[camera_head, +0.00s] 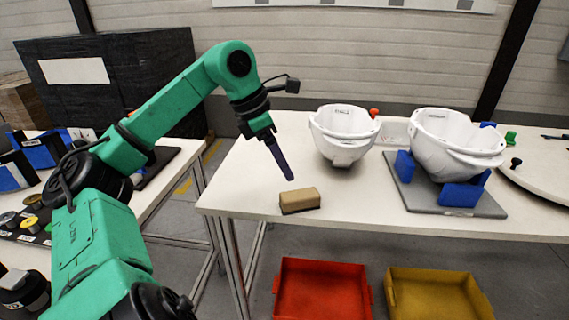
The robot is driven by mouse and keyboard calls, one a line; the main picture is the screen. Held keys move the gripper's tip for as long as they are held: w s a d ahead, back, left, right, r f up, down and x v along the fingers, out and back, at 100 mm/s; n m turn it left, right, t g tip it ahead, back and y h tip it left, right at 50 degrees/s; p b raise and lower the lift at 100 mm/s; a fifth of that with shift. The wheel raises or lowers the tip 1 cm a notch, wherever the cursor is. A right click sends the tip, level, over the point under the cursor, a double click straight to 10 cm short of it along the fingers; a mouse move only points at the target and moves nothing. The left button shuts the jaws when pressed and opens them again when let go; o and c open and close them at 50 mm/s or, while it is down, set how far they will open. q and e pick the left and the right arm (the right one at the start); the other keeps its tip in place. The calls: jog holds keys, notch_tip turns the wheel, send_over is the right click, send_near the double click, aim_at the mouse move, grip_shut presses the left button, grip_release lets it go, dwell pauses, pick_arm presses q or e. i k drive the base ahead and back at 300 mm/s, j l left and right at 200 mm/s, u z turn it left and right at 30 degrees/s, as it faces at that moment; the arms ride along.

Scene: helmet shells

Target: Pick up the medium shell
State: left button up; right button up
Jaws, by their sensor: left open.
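Two white helmet shells are on the white table in front of me. The smaller shell (342,137) rests on the tabletop, and the larger shell (450,143) sits in blue supports on a grey plate. Each carries a small label too small to read, so I cannot tell which is the medium one. My left gripper (281,160) hangs above the table's left part, left of the smaller shell and apart from it. Its fingers show edge-on as one dark strip, and it is open with nothing in it. My right gripper is not in view.
A tan sponge-like block (299,200) lies below my left gripper near the front edge of the white table (240,190). A red bin (322,292) and a yellow bin (437,296) are below. A round white board (547,165) is at right. Tabletop left of the block is clear.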

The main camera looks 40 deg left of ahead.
aim_at(447, 145)
jog(key=k+l, duration=0.35)
jog(key=l, duration=0.15)
jog(key=k+l, duration=0.4)
jog(key=l, duration=0.1)
